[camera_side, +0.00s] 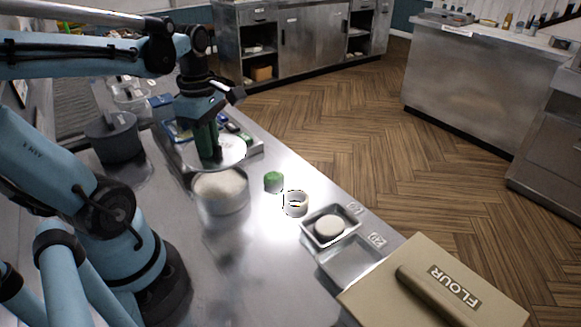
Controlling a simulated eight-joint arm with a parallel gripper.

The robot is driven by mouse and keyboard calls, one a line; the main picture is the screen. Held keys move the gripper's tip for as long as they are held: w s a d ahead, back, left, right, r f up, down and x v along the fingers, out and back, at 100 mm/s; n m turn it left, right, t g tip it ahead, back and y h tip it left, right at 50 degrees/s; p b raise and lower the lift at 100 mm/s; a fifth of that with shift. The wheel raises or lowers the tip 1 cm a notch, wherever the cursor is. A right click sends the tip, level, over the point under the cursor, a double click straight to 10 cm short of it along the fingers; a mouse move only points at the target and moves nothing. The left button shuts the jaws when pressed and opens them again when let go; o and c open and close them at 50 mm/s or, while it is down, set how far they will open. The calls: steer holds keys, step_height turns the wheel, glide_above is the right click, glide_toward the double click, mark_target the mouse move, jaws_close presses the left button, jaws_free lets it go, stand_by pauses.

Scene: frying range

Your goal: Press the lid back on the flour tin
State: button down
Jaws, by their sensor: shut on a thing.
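The flour tin (221,203) is a round metal tin standing open on the steel counter, with white flour showing almost at its rim. My gripper (212,157) points down just behind the tin in the side view and is shut on the round, pale lid (233,154). The lid looks roughly level and appears behind and above the tin's mouth, not seated on it. How high it is above the counter is hard to tell. The fingers hide the lid's middle, where they grip it.
A green object (273,181), a white ring (296,203) and two small metal trays (352,262) stand right of the tin. One tray holds a pale round piece (329,226). A dark pot (114,138) is at left.

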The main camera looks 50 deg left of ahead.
steer(key=shift+f, duration=3.1)
steer(key=shift+f, duration=0.2)
steer(key=c, duration=0.5)
jaws_free()
steer(key=shift+c, duration=0.2)
steer(key=shift+r, duration=3.55)
jaws_close()
